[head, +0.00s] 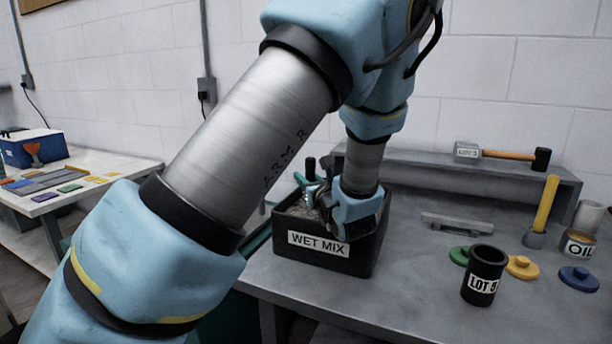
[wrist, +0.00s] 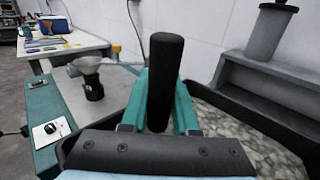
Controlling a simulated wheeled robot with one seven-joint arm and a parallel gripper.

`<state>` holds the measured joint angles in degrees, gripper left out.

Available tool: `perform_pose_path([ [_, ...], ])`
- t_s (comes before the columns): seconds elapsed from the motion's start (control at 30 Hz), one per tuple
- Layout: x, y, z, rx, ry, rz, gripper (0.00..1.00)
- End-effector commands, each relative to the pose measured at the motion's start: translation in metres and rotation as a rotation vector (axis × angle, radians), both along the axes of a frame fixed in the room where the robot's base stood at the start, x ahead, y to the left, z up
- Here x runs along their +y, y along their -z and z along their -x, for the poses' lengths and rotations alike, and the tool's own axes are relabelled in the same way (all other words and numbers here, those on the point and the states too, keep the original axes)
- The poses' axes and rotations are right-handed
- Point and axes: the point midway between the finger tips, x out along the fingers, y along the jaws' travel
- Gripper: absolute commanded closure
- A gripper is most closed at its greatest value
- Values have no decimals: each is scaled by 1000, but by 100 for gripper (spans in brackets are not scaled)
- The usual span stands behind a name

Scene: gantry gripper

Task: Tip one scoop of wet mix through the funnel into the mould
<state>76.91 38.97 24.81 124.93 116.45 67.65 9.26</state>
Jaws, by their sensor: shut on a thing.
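My gripper (head: 318,194) is over the black bin (head: 345,258) labelled WET MIX, at its left part in the head view. In the wrist view the teal fingers of my gripper (wrist: 160,100) are shut on an upright black handle (wrist: 165,65), which looks like the scoop's. The scoop's bowl is hidden. Grey lumpy wet mix (wrist: 240,128) shows in the bin in the wrist view. A grey funnel (wrist: 88,66) sits on or just above a black cup (wrist: 94,90), perhaps the mould, on the bench beyond. My arm hides that spot in the head view.
A black LOT 5 cup (head: 484,275) stands at the front right, near green, yellow and blue lids (head: 579,277). An OIL jar (head: 578,245), a yellow-handled tool (head: 546,205) and a shelf with a hammer (head: 510,153) are behind. A side table (head: 95,170) stands left.

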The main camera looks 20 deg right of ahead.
Motion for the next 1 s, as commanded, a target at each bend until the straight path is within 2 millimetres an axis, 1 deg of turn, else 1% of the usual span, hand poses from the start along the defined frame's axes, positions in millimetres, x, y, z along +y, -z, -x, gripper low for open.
perform_pose_path([
  [0.03,0,8,0,0,0,0,100],
  [0.1,-1,12,1,0,1,0,100],
  [0.17,-6,7,5,0,3,1,100],
  [0.9,-53,7,49,-1,2,2,100],
  [1.0,-52,-5,48,-1,0,1,100],
])
